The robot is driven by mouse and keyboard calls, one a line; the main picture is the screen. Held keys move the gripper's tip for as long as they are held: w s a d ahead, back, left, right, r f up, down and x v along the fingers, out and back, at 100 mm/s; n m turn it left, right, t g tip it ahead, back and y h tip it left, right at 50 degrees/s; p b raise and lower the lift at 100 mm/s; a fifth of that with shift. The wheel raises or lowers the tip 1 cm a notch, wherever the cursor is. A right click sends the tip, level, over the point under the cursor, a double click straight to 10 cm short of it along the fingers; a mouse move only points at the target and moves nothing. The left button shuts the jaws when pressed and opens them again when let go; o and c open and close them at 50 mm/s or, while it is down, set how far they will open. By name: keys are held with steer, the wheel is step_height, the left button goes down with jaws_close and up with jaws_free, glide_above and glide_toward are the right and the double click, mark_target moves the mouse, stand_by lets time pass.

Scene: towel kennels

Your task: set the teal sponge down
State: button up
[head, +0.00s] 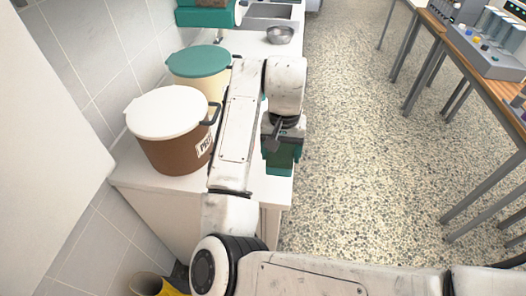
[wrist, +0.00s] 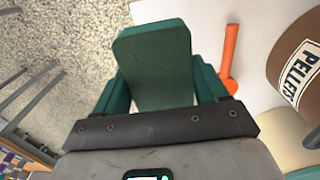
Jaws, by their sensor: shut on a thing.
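The teal sponge (wrist: 153,65) is a dark green-teal block held by my gripper (head: 281,146). The sponge also shows below the gripper in the head view (head: 281,163). In the wrist view it stands out between two teal side parts of my gripper (wrist: 160,97), which is shut on it. In the head view the sponge is at the right edge of the white counter (head: 250,183), beside the brown bucket. Its lower end overlaps the counter edge in the picture; I cannot tell whether it touches the counter.
A brown pellets bucket (head: 172,145) with a white lid stands left of my arm, a cream bucket (head: 199,72) with teal lid behind it. An orange tool (wrist: 230,60) lies on the counter. A metal bowl (head: 280,35) is farther back. Open floor (head: 365,150) lies right.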

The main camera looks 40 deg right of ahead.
steer(key=b, duration=0.2)
glide_above(264, 165)
steer(key=s, duration=0.1)
step_height(264, 165, down, 6)
steer(key=shift+s+a, duration=0.1)
steer(key=shift+a, duration=0.05)
steer(key=shift+w+f, duration=0.35)
steer(key=shift+f, duration=0.05)
steer(key=shift+w+f+p, duration=0.2)
steer(key=shift+f+p, duration=0.2)
steer(key=shift+f, duration=1.4)
steer(key=shift+f, duration=0.1)
steer(key=o, duration=1)
